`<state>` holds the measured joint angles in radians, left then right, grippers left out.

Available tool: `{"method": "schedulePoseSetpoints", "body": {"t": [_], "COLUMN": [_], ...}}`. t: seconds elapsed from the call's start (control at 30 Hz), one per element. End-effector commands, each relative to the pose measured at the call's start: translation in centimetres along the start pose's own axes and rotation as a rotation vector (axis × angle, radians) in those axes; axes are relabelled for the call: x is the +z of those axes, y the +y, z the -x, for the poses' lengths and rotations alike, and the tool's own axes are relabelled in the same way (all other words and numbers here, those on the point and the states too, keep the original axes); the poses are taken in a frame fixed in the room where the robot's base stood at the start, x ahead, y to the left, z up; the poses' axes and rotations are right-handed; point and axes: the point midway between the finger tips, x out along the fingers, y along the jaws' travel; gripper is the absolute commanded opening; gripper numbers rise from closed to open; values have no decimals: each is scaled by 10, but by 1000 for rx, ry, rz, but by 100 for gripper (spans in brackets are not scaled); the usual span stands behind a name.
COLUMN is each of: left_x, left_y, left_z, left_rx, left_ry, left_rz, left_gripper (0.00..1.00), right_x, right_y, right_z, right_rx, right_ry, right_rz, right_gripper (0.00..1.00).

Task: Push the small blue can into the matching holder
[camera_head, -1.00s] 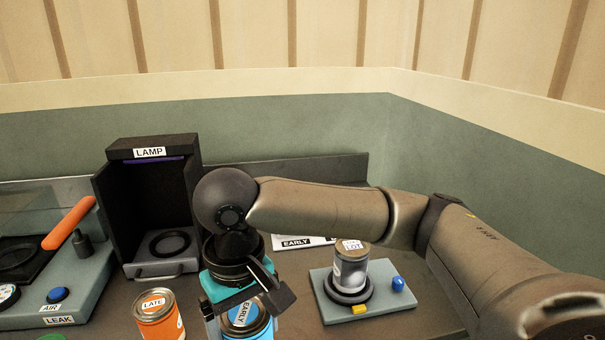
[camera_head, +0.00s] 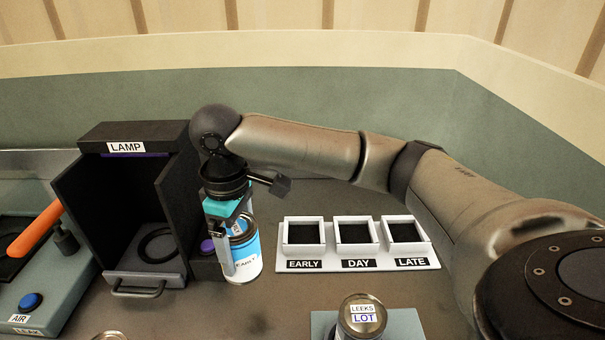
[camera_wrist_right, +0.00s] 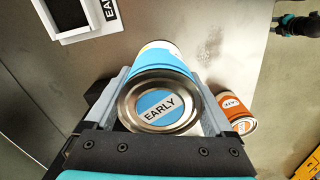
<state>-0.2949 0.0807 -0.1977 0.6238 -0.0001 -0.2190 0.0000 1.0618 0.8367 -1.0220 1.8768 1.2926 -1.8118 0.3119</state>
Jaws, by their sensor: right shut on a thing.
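The small blue can (camera_head: 247,262), with a white band and an EARLY label, is in my right gripper (camera_head: 233,248) in the head view. The gripper is shut on its sides, and the can looks upright or slightly tilted, apparently above the table. In the right wrist view, its silver rim and blue EARLY lid (camera_wrist_right: 158,104) show between the fingers. A white rack (camera_head: 350,264) to the right has three square, dark-bottomed openings labelled EARLY, DAY and LATE. The EARLY holder (camera_head: 303,249) is the leftmost, nearest the can. It looks empty.
A dark LAMP box (camera_head: 112,225) stands left of the gripper, close to it. A can marked LEEKS LOT (camera_head: 362,318) is at the front on a grey-green base. An orange LATE can (camera_wrist_right: 237,112) shows in the right wrist view. Table between can and rack looks clear.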

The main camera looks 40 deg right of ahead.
Motion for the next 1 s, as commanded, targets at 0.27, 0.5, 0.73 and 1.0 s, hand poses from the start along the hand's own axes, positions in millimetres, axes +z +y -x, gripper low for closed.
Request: {"method": "schedulePoseSetpoints", "body": {"t": [0.27,0.5,0.73,1.0], "left_x": [11,4,-4,-6], "left_y": [1,0,0,0], "left_z": [30,52,72,96], "left_rx": [2,2,1,2], "left_ry": [-24,-17,-6,-5], "left_rz": [0,0,-2,-3], "left_gripper": [50,50,50,50], "right_x": [-5,1,15,40], "right_y": [46,86,124,164], "right_z": [9,10,9,6], "right_rx": [-1,-1,-2,-1], "right_ry": [-2,-1,-3,-1], "right_rz": [354,666,967,1313], "right_gripper": [24,24,24,24]}}
